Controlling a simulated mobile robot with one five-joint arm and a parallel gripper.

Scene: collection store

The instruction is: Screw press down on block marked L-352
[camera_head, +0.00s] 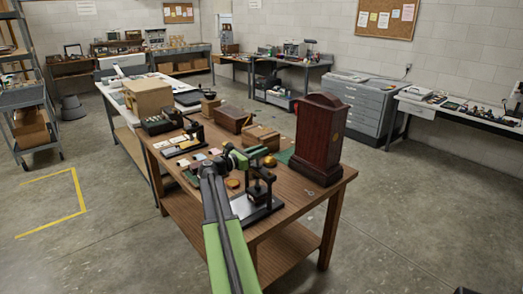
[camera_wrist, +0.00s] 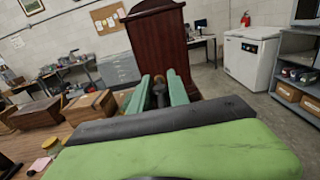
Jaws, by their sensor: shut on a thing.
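The screw press (camera_head: 260,187) stands upright on a dark base near the front of the wooden table. My gripper (camera_head: 262,153) is at the top of the press. In the wrist view, the green fingers (camera_wrist: 161,92) are shut on a small dark part, which appears to be the press's handle (camera_wrist: 158,88). My arm hides part of the press and its base. The block marked L-352 cannot be made out; no marking is readable, and I cannot tell how far the press is screwed down.
A tall dark red wooden case (camera_head: 319,138) stands just behind and right of the press. Wooden boxes (camera_head: 232,118) and small round amber items (camera_head: 270,161) lie on the table (camera_head: 290,202). A small metal key-like item (camera_head: 309,192) lies at the right. The floor at right is clear.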

